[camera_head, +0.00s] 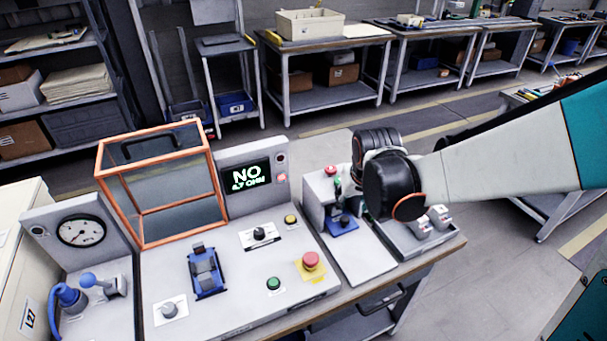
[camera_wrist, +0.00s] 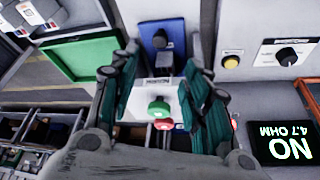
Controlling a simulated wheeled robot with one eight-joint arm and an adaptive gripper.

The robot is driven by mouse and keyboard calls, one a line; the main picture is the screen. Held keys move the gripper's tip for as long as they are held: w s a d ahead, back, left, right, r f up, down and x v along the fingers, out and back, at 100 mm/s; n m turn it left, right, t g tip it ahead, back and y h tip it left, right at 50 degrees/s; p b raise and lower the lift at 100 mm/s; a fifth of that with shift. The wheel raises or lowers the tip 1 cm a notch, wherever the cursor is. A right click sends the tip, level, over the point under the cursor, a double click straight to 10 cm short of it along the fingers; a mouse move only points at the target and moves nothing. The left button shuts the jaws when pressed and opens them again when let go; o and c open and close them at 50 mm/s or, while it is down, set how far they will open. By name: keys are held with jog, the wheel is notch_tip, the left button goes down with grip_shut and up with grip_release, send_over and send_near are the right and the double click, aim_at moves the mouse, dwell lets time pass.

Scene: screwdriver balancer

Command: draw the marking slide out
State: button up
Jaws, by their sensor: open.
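The marking slide looks to be the blue plate (camera_head: 342,227) with a dark grip at the front of a small grey marking station (camera_head: 322,192). In the wrist view the blue plate (camera_wrist: 158,30) shows beyond my fingertips, its dark block toward me. My gripper (camera_wrist: 164,55) is open, its teal-padded fingers to either side of the station's white top, which carries a green knob (camera_wrist: 158,108). Nothing is seen between the pads except the station behind them. I cannot tell whether a finger touches it. In the head view my dark wrist hides the fingers.
Left of the station is a panel with an orange-framed guard (camera_head: 150,243), a screen (camera_head: 246,175) reading "NO 4.7 OHM", a blue fixture (camera_head: 205,272) and a red stop button (camera_head: 310,260). White-and-grey parts (camera_head: 430,220) lie at right. A green tray (camera_wrist: 85,57) shows in the wrist view.

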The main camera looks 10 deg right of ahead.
aim_at(345, 219)
jog(key=b+x, duration=0.5)
jog(key=x, duration=0.7)
jog(key=shift+w+f, duration=0.1)
jog(key=shift+f, duration=0.3)
grip_shut()
